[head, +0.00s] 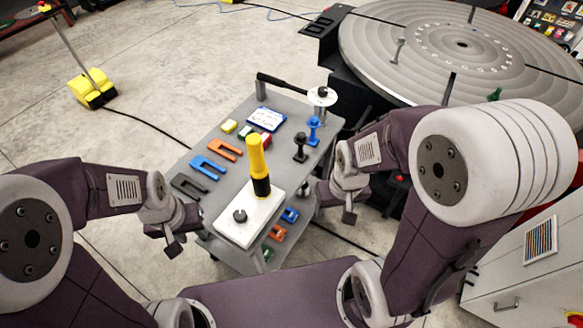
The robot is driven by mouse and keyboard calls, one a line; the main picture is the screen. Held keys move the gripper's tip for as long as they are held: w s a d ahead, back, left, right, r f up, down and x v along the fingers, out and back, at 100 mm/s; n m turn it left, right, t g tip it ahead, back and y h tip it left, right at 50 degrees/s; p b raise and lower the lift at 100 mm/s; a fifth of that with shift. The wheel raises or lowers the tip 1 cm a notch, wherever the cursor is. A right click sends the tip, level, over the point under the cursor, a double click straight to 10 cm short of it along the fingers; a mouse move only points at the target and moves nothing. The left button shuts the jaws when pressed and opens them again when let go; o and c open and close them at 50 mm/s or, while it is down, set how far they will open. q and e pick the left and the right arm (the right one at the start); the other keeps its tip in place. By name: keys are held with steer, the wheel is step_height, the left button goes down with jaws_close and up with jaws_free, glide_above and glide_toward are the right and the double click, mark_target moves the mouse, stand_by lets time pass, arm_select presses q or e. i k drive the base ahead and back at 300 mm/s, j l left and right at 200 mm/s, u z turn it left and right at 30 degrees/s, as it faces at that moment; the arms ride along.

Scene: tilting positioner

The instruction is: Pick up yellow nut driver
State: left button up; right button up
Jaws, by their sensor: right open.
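The yellow nut driver (257,157) stands upright, with its yellow handle up and a black lower part, on a white block (229,225) at the near end of the grey cart. My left gripper (186,240) is beside the cart's left edge, apart from the nut driver; its jaw gap is not clear. My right gripper (335,205) is open and empty by the cart's right edge, to the right of the nut driver and apart from it.
The grey cart top (238,123) also holds orange (225,149), blue (206,167) and dark (189,186) forked pieces. A black bolt (300,148) and a blue bolt (313,129) stand at the right. A large round positioner table (460,75) is behind.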

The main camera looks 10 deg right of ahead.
mark_target(257, 170)
steer(key=j+z, duration=0.45)
steer(key=j, duration=0.5)
steer(key=k+j+z, duration=0.1)
steer(key=j+z, duration=0.35)
steer(key=j, duration=0.45)
